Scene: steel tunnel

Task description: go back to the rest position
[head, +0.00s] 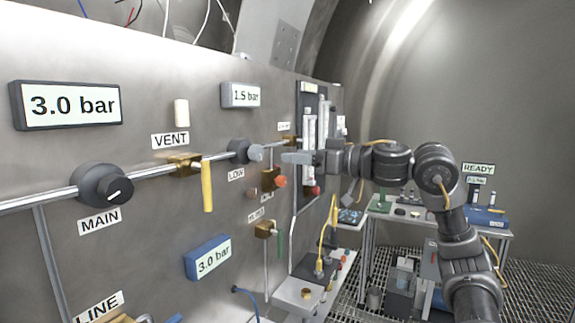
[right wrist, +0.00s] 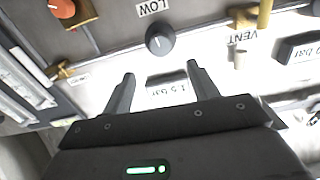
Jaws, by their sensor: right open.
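My right arm comes in from the right in the head view. My right gripper (head: 288,157) points left at the panel, just right of the dark LOW knob (head: 240,150). In the right wrist view its two fingers (right wrist: 160,82) are spread with nothing between them. The LOW knob (right wrist: 161,40) lies beyond the fingertips there, and a gap to it shows. The 1.5 bar display (right wrist: 166,86) appears behind the gap between the fingers. My left gripper is not in view.
The steel panel carries the MAIN knob (head: 104,186), a yellow-handled VENT valve (head: 206,185) and an orange knob (head: 280,181). A ledge with a dark box (head: 316,269) juts out below. A bench (head: 400,217) with a blue case (head: 487,217) stands behind my arm.

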